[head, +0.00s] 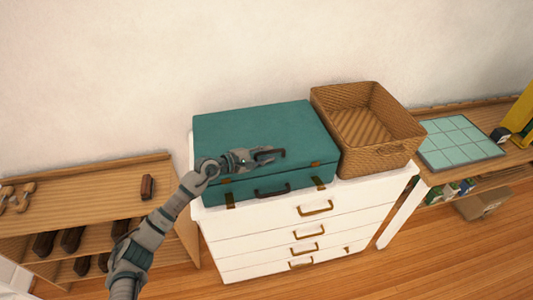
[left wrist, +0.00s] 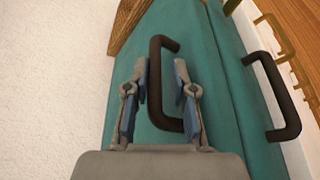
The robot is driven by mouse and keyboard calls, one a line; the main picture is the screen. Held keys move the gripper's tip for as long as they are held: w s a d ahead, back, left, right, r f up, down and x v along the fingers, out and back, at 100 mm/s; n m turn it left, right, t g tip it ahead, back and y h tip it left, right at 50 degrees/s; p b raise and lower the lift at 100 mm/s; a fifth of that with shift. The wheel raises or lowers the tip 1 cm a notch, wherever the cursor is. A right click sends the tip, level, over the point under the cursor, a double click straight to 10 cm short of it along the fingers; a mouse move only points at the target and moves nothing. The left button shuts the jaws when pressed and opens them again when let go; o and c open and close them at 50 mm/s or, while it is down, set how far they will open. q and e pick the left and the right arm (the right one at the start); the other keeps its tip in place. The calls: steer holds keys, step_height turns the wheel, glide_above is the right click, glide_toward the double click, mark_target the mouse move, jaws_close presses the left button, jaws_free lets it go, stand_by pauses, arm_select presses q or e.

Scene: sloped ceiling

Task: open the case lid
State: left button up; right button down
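The teal case (head: 235,125) sits on top of a white dresser, and its lid is shut. A dark handle on the lid (head: 281,153) also shows in the left wrist view (left wrist: 155,85). A second dark handle is on the case front (head: 272,191), also at right in the left wrist view (left wrist: 272,95). My left gripper (head: 262,156) is above the lid near its front. In the left wrist view its fingers (left wrist: 162,78) are apart, one on each side of the lid handle's bar; I cannot tell whether they touch it. My right gripper is not in view.
A wicker basket (head: 362,122) stands close to the case's right side on the dresser (head: 300,235). A low shelf (head: 85,190) with shoes is at left. A bench (head: 475,165) with a tiled board (head: 458,142) is at right. The wall is behind.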

arm_select(q)
steer(key=shift+a, duration=0.45)
jaws_close()
steer(key=shift+s+d, duration=0.1)
steer(key=shift+d, duration=0.1)
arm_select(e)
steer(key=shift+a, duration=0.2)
